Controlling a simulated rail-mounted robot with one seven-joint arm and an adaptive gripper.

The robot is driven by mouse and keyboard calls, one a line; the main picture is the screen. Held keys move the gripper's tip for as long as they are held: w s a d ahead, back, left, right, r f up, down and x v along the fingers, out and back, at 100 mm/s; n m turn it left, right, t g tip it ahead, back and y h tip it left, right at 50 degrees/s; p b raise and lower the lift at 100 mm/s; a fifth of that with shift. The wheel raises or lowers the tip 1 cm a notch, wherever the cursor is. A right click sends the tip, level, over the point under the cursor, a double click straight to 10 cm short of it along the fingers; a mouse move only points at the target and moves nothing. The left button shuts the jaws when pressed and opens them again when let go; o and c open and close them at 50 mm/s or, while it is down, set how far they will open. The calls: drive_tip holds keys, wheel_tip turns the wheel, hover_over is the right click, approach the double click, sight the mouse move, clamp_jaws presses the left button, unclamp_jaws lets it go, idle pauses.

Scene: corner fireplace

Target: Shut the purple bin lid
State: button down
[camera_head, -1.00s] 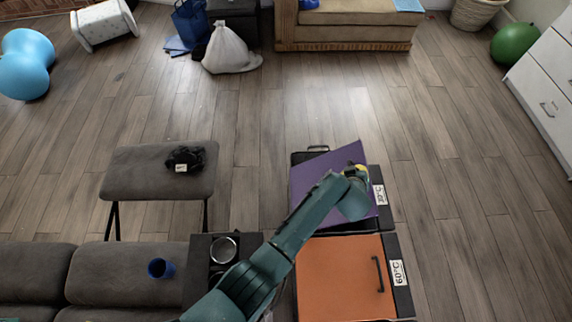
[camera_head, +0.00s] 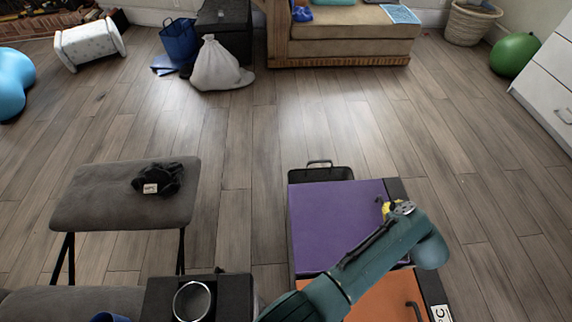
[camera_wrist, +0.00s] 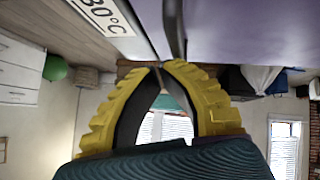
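The purple bin lid (camera_head: 335,225) lies over its bin in the head view and looks about level. I cannot tell whether its edge rests fully on the dark rim (camera_head: 397,188). In the wrist view the lid's purple surface (camera_wrist: 255,30) fills the upper right, with a dark handle bar (camera_wrist: 175,25) close to the fingertips. My gripper (camera_head: 388,207) is at the lid's right edge. In the wrist view its yellow fingers (camera_wrist: 160,66) meet at the tips, and I see nothing between them. My arm hides the lid's front right corner.
An orange-lidded bin (camera_head: 385,300) stands just in front, partly under my arm. A dark case (camera_head: 320,174) sits behind the purple bin. A grey stool (camera_head: 120,210) stands to the left.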

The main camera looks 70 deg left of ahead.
drive_tip(key=shift+d+f, duration=0.15)
drive_tip(key=shift+f, duration=0.45)
drive_tip(key=shift+f, duration=0.1)
drive_tip(key=d+r+p, duration=0.5)
drive_tip(key=d+r, duration=0.2)
drive_tip(key=r, duration=0.4)
drive_tip(key=shift+w+r+p, duration=0.25)
drive_tip(key=shift+r+p, duration=0.05)
drive_tip(key=shift+r, duration=0.05)
drive_tip(key=shift+d, duration=0.1)
